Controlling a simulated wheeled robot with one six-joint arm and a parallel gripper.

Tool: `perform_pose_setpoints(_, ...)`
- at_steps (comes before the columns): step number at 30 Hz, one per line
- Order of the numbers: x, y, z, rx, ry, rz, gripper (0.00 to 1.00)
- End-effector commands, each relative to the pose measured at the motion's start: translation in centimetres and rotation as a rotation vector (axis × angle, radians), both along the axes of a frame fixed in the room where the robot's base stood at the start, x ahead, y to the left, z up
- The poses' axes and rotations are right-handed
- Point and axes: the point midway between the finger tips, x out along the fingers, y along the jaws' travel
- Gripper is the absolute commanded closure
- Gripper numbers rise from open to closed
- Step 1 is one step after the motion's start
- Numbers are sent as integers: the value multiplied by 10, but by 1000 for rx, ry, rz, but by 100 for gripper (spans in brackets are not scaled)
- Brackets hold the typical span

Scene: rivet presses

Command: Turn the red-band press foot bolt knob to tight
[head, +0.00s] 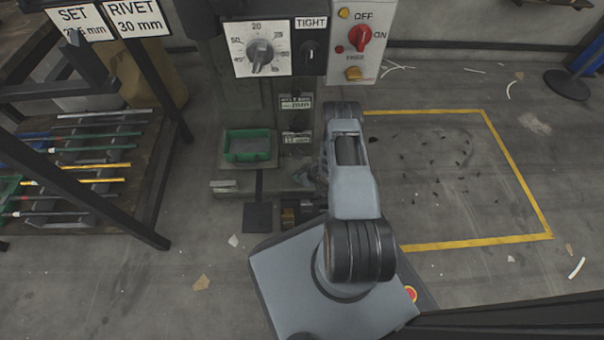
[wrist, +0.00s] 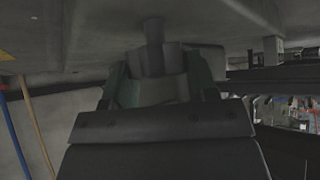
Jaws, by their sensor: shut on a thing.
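My gripper (wrist: 158,72) is shut on a grey knob-like piece (wrist: 157,60) in the wrist view. One finger lies on each side of it. A short stem rises from the piece to the underside of a grey surface. No marking shows on it, so its turn cannot be read. In the head view, the grey-green press (head: 240,105) stands upright, and my arm reaches down along its right side. My arm hides the gripper and the held piece there. A TIGHT label (head: 311,23) sits above a black knob (head: 310,51) on the press front. No red band shows.
The press front has a numbered dial (head: 261,56) and a switch panel with a red knob (head: 360,38). A green tray (head: 249,145) sits on the press. A rack (head: 75,170) with rods stands left. Floor inside the yellow outline (head: 520,185) is mostly clear.

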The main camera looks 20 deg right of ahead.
Motion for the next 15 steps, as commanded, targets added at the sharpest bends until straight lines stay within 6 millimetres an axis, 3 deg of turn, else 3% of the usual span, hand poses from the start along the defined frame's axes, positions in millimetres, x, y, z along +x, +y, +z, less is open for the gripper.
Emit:
perform_pose_setpoints(12,0,1,0,0,-1,-41,70)
perform_pose_setpoints(13,0,1,0,0,-1,-41,46)
perform_pose_setpoints(15,0,1,0,0,-1,-41,39)
